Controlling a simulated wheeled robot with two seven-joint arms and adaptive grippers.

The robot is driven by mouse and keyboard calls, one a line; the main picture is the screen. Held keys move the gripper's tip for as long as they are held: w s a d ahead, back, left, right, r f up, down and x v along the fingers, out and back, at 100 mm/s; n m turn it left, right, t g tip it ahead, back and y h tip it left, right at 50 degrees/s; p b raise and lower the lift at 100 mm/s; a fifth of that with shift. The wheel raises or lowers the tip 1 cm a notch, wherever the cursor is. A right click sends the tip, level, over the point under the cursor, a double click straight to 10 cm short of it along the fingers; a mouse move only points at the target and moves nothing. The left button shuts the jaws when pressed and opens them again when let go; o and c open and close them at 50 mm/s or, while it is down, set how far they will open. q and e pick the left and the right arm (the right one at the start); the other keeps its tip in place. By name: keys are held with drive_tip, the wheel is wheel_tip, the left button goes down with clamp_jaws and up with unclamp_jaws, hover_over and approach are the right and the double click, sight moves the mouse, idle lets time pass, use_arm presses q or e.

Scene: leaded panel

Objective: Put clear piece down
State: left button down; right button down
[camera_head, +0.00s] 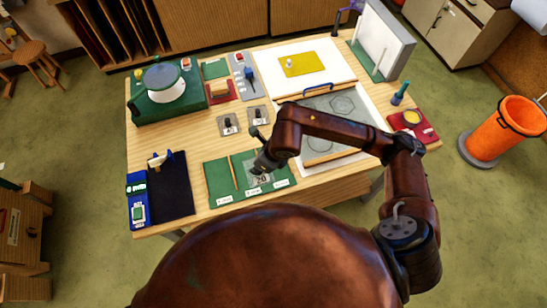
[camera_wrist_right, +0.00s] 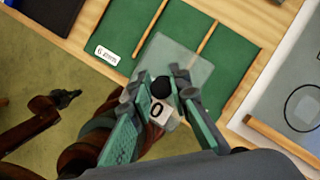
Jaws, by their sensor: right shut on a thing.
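My right gripper (camera_wrist_right: 160,88) is shut on a dark round knob (camera_wrist_right: 161,87) at the clear piece. The clear piece (camera_wrist_right: 182,60) is a pale see-through square, over the middle part of the green tray (camera_wrist_right: 232,48). I cannot tell whether it touches the tray. A white tag with a "0" (camera_wrist_right: 156,111) shows between the fingers. In the head view the right gripper (camera_head: 262,163) is over the green tray (camera_head: 217,175), partly hiding the clear piece (camera_head: 262,180). My left gripper (camera_wrist_right: 66,99) shows small at the left of the wrist view, over the floor.
Wooden strips divide the tray, with white labels along its front. A dark mat (camera_head: 170,195) lies left. A framed panel board (camera_head: 335,147) lies right, under my right arm. A green machine (camera_head: 150,103) stands at the back left. Bare table (camera_head: 190,150) lies behind the mat.

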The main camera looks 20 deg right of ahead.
drive_tip(key=w+d+f+p, duration=0.1)
drive_tip(key=w+d+f, duration=0.2)
drive_tip(key=w+d+f+p, duration=0.1)
drive_tip(key=w+d+f, duration=0.3)
drive_tip(key=shift+d+f, duration=0.2)
drive_tip(key=shift+f, duration=0.05)
drive_tip(key=shift+w+d+f+p, duration=0.15)
drive_tip(key=shift+f+p, duration=0.1)
drive_tip(key=shift+p, duration=0.05)
wheel_tip(320, 180, down, 3)
drive_tip(key=shift+w+d+r+p, duration=0.1)
drive_tip(key=shift+w+p, duration=0.05)
drive_tip(key=shift+p, duration=0.55)
drive_tip(key=shift+f, duration=0.4)
drive_tip(key=c, duration=1.8)
unclamp_jaws()
drive_tip(key=shift+r, duration=0.1)
